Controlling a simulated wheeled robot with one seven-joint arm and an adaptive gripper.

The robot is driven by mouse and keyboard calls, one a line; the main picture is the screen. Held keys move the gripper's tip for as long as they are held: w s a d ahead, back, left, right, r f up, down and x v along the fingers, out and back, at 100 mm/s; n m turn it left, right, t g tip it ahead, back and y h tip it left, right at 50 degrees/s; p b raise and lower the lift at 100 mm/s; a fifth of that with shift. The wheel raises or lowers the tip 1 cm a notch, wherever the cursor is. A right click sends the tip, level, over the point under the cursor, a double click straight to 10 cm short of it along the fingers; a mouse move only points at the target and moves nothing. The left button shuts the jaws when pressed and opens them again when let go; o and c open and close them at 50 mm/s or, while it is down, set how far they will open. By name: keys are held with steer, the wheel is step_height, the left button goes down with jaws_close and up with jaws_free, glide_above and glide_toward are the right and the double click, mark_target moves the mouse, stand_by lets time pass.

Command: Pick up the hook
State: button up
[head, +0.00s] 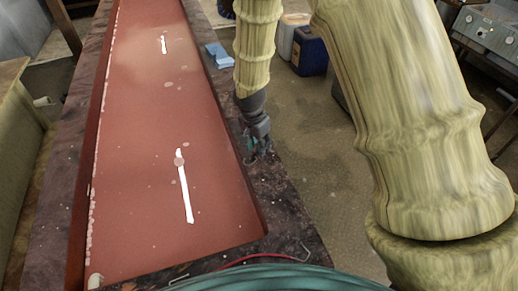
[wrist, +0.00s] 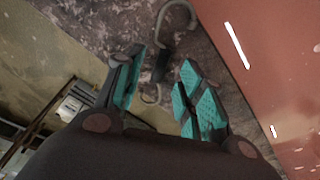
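A grey, S-shaped hook (wrist: 179,12) lies on the dark, mottled ledge in the wrist view. Its large curved end points away from my gripper, and its smaller curl (wrist: 152,97) lies between the fingers. My gripper (wrist: 161,68) is open, with its teal-padded fingers on either side of the hook's middle. I cannot tell whether either pad touches it. In the head view my gripper (head: 258,153) is low over the ledge, right of the red tray; the hook cannot be made out there.
A blue cloth (head: 217,55) lies farther along. A red cord (head: 255,257) with wire ends lies at the near edge. A blue container (head: 309,52) stands on the floor.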

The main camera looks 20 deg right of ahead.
steer(key=shift+w+d+f, duration=0.1)
steer(key=shift+f, duration=0.8)
jaws_close()
steer(key=shift+r, duration=0.1)
